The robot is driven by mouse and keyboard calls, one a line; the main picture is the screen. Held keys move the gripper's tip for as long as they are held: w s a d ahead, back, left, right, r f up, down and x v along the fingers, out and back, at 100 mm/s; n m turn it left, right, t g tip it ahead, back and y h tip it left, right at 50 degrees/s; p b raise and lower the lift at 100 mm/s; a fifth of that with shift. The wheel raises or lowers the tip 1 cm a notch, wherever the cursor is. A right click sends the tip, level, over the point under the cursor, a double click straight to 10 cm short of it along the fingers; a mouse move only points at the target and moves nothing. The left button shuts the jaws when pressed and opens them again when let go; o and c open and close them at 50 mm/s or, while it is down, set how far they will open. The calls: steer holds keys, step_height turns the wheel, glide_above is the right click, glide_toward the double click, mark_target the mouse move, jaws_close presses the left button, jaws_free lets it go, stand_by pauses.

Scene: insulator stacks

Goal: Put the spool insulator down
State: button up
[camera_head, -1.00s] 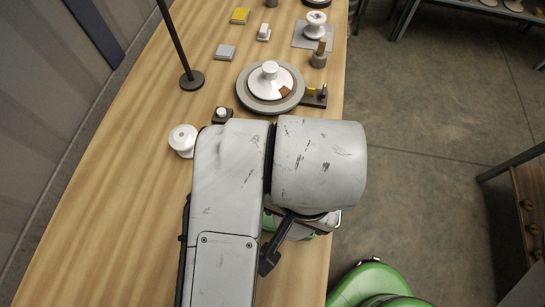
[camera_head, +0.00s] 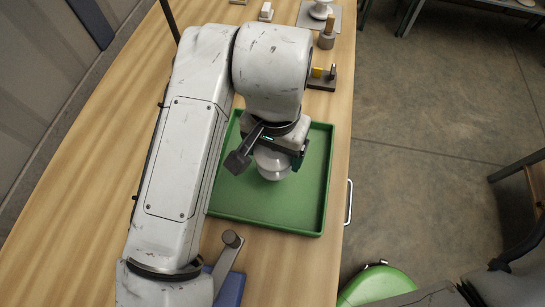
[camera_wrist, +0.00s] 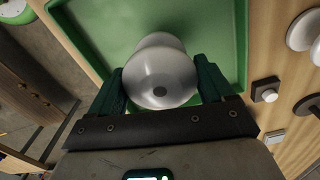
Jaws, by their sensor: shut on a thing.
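A white spool insulator (camera_head: 272,166) is between the fingers of my gripper (camera_head: 277,152), over the green tray (camera_head: 237,190). In the wrist view the insulator (camera_wrist: 160,72) fills the space between the two dark green fingers of my gripper (camera_wrist: 160,84), which are shut on it from both sides. Its round end with a dark centre hole faces the wrist camera. The tray (camera_wrist: 105,38) lies behind it, and its visible floor is bare. I cannot tell whether the insulator touches the tray floor or hangs just above it.
A grey-knobbed lever (camera_head: 230,243) and a blue object (camera_head: 232,288) stand near the tray's front-left side. Another white spool (camera_head: 320,9) stands on a grey plate at the back. The table's right edge is close by.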

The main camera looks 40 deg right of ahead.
mark_target(273, 157)
steer(key=shift+w+d+f, duration=0.15)
steer(key=shift+w+f, duration=0.15)
steer(key=shift+f, duration=0.05)
steer(key=shift+w+d+f+b, duration=0.1)
steer(key=shift+w+f+b, duration=0.1)
steer(key=shift+f+b, duration=1.45)
steer(key=shift+f, duration=0.15)
steer(key=shift+f, duration=0.15)
steer(key=o, duration=1.4)
step_height(273, 157, up, 12)
steer(key=shift+r+p, duration=0.25)
steer(key=shift+p, duration=0.35)
